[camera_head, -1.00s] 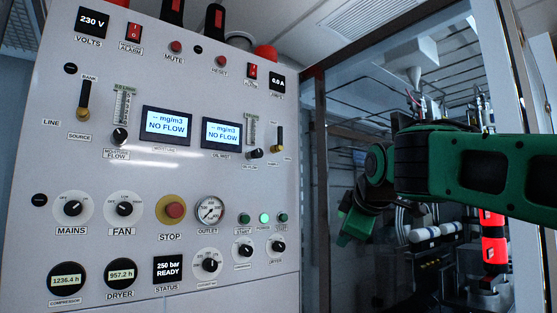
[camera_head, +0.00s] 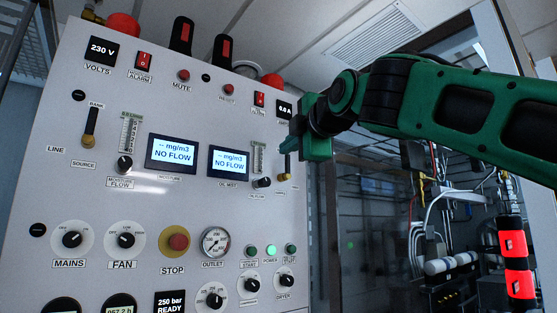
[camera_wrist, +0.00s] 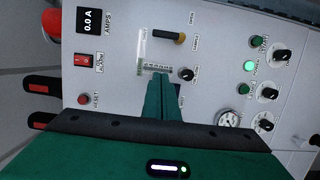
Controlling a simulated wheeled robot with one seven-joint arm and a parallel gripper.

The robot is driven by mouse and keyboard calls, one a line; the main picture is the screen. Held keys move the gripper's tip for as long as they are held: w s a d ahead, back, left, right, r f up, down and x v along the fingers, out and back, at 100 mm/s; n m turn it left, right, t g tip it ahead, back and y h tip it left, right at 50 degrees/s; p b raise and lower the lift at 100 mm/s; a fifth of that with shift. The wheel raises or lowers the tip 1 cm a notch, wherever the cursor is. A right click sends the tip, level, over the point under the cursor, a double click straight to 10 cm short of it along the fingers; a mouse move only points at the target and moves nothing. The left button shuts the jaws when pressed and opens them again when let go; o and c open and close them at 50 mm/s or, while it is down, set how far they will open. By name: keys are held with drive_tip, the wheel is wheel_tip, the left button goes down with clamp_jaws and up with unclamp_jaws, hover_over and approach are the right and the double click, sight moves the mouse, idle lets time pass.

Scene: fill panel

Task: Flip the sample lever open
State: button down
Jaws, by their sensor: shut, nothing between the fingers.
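The small lever (camera_head: 287,166) at the panel's right edge has a dark handle standing up from a brass lower end. My gripper (camera_head: 287,145) is shut and empty, close to the panel's right edge beside the lever's upper end. In the wrist view my closed fingers (camera_wrist: 163,78) point at the panel near a flow scale and black knob, with a gap to the lever. Contact with the panel cannot be told.
The white panel (camera_head: 110,200) carries a similar bank lever (camera_head: 90,128), two NO FLOW displays, a red stop button (camera_head: 178,242), dials and a gauge. A small black knob (camera_head: 262,183) sits left of the lever. Pipes and equipment fill the open frame at right.

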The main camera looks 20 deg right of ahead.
sight(287, 167)
drive_tip(key=w+d, duration=0.3)
drive_tip(key=w, duration=0.8)
drive_tip(key=shift+d, duration=0.15)
drive_tip(key=shift+w, duration=0.1)
